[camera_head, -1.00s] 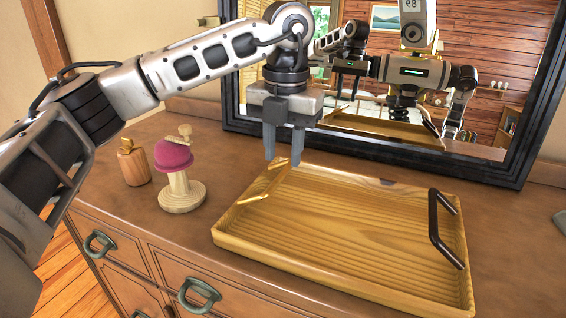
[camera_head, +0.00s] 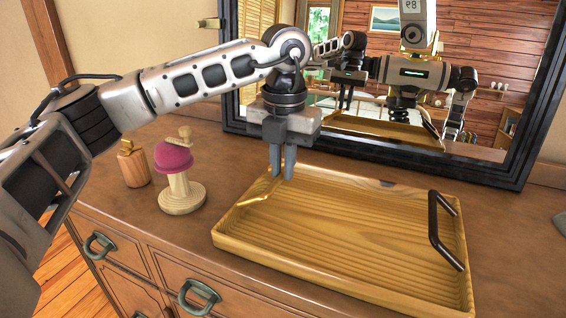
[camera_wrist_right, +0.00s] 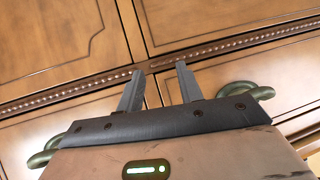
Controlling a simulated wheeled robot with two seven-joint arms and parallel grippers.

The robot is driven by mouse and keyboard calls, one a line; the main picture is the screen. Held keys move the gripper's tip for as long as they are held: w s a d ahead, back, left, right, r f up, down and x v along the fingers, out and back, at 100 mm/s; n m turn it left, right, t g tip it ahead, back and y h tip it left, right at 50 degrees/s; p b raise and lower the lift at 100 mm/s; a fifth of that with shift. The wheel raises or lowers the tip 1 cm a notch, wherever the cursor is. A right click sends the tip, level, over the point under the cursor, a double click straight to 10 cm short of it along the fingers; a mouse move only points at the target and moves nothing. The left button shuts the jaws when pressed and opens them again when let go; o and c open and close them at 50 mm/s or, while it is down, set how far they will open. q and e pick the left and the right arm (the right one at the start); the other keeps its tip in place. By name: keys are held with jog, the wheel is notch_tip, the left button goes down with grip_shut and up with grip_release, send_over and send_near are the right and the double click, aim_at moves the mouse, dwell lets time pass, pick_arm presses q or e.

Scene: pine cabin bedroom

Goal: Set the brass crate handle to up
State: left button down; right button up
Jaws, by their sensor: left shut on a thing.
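The wooden crate (camera_head: 340,275), a shallow tray-like box, lies on the dresser top. Its brass handle (camera_head: 256,200) is at the left end. The near arm of the handle shows low by the crate's left wall; the rest is partly hidden by my left gripper (camera_head: 282,176). That gripper points down with its fingers close together, shut on the brass handle. A dark handle (camera_head: 434,230) stands tilted at the crate's right end. My right gripper (camera_wrist_right: 160,68) shows in the right wrist view, open and empty, in front of the drawer fronts.
A mushroom-shaped stand with a pink top (camera_head: 174,157) and a small wooden bottle (camera_head: 133,164) stand left of the crate. A dark-framed mirror (camera_head: 400,164) rises behind it. Drawers with green ring pulls (camera_head: 198,295) are below. The crate's inside is empty.

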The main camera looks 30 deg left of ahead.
pick_arm(q)
jog(key=shift+a, duration=0.1)
jog(key=a+h, duration=0.2)
jog(key=h, duration=0.1)
jog(key=a+r+h+b, duration=0.1)
jog(key=a+h, duration=0.1)
jog(key=h, duration=0.1)
jog(key=a+h, duration=0.1)
jog(key=h, duration=0.2)
jog(key=shift+s+a+r+t+b, duration=0.15)
jog(key=shift+a+r+t+b, duration=0.15)
jog(key=shift+a+r, duration=0.1)
jog(key=shift+a+h, duration=0.5)
jog(key=shift+h, duration=0.5)
pick_arm(e)
jog(key=shift+a+f, duration=0.15)
jog(key=shift+f, duration=0.2)
pick_arm(q)
jog(key=c, duration=1.5)
grip_release()
